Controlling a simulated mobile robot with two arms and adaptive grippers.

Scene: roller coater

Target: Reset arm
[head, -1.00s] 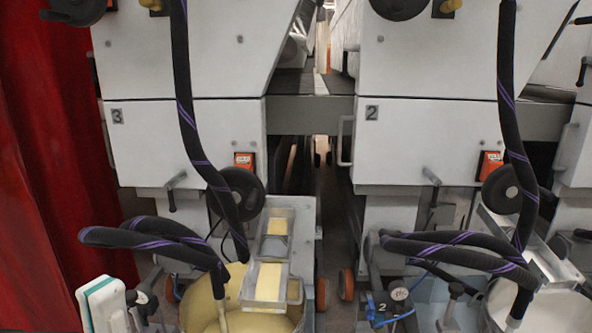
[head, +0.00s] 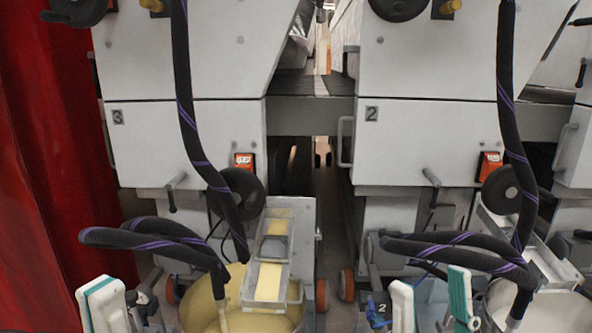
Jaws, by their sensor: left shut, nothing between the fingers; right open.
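My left gripper (head: 100,296) shows at the bottom left of the head view. Its white and teal fingers point up and are shut with nothing between them. My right gripper (head: 431,286) shows at the bottom, right of the middle. Its two white and teal fingers point up and stand apart, with nothing held between them. The frame's lower edge cuts off the rest of both grippers.
Machine units 3 (head: 180,140) and 2 (head: 430,140) stand ahead, with a narrow gap between them. Black hoses hang into a yellow bucket (head: 205,312) and a pale bucket (head: 555,312) near my grippers. A red curtain (head: 50,160) hangs at the left.

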